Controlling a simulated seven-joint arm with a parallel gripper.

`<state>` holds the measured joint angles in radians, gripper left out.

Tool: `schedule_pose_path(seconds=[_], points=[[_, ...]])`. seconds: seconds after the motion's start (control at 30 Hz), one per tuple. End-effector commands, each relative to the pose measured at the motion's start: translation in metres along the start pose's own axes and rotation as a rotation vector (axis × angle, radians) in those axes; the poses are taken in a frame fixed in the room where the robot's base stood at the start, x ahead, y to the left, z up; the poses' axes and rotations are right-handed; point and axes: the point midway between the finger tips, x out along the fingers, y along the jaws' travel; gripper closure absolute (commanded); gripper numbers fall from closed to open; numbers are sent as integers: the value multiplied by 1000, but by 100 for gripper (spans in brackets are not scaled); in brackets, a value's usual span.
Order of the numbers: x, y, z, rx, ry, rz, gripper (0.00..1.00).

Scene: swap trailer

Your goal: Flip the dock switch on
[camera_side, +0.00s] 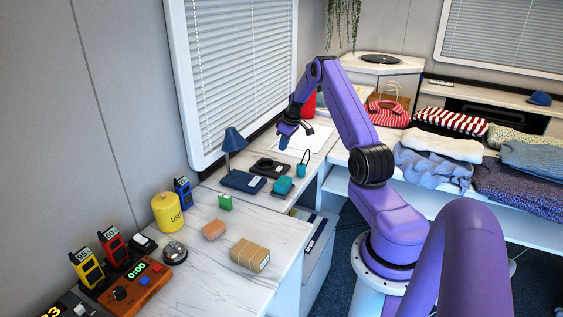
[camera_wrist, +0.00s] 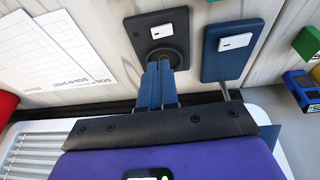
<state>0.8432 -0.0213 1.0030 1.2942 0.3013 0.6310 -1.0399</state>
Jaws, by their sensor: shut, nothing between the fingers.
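A black dock pad (camera_wrist: 178,20) with a round disc lies below my gripper in the wrist view. A small white switch (camera_wrist: 162,30) sits on it, beyond the disc; I cannot tell which way it is set. The dock (camera_side: 264,166) also shows on the counter in the side view, right of the blue lamp. My gripper (camera_wrist: 158,64) is shut and empty, its blue fingertips over the disc, short of the switch. In the side view my gripper (camera_side: 284,146) hangs above the far part of the counter, and contact cannot be told.
A blue lamp (camera_side: 234,140) stands close to the dock; its base (camera_wrist: 228,65) has a similar white switch. Teal items (camera_side: 283,186) lie nearby. Paper sheets (camera_wrist: 60,55) lie left of the dock in the wrist view, with a red object (camera_wrist: 7,105) at the edge.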

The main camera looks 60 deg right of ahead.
Motion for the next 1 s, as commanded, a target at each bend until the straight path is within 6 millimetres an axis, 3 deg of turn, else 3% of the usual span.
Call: schedule_pose_path(seconds=[0.3, 0.5, 1.0], points=[[54, 0, 2, 1, -1, -1, 100], [76, 3, 8, 0, -1, 0, 100], [85, 4, 11, 0, 1, 1, 100]])
